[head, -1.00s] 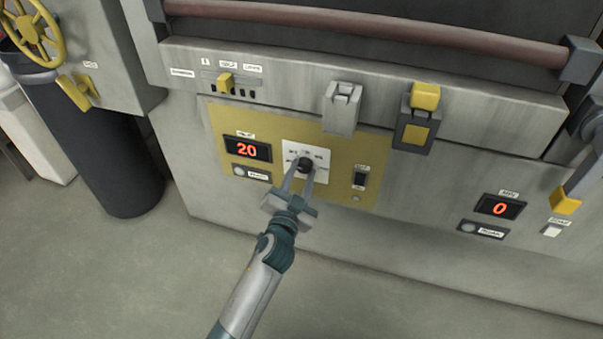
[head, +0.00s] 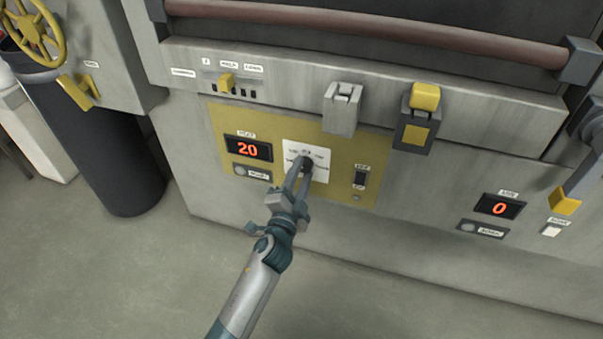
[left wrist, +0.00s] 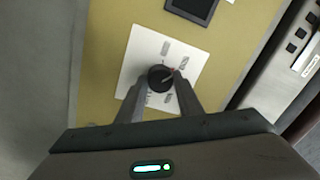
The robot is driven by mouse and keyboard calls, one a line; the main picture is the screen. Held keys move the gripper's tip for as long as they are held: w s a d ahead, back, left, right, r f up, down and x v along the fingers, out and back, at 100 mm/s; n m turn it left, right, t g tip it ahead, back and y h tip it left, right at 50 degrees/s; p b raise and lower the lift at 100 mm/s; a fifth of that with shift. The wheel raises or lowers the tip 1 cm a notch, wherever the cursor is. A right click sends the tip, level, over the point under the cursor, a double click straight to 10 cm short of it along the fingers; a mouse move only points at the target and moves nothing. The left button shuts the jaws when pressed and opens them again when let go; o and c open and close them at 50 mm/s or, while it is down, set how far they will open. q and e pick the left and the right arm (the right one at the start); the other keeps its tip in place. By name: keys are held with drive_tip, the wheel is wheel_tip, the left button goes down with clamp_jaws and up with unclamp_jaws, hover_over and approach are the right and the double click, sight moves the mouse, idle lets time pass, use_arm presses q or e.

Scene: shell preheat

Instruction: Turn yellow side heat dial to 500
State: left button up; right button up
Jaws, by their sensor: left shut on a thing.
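The black heat dial (head: 306,163) sits on a white scale plate (head: 320,152) in the yellow panel (head: 215,122). My left gripper (head: 302,168) is shut on the dial from the front. In the left wrist view the dial (left wrist: 160,77) lies between the tips of both fingers, with a reddish pointer mark towards the upper right. The scale labels are too small to read. The display (head: 247,149) left of the dial reads 20 in red. My right gripper is not in view.
A black switch (head: 361,177) is right of the dial. A grey latch block (head: 342,108) and a yellow-capped latch (head: 424,97) are above. A second display (head: 499,207) at right reads 0. A yellow valve wheel (head: 37,37) is far left. Floor in front is clear.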

use_arm(q)
drive_tip(key=o, duration=1)
drive_tip(key=shift+o, duration=0.2)
drive_tip(key=v, duration=1.7)
drive_tip(key=shift+s, duration=0.2)
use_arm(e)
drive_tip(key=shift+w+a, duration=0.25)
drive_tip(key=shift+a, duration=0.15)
use_arm(q)
drive_tip(key=shift+a, duration=0.1)
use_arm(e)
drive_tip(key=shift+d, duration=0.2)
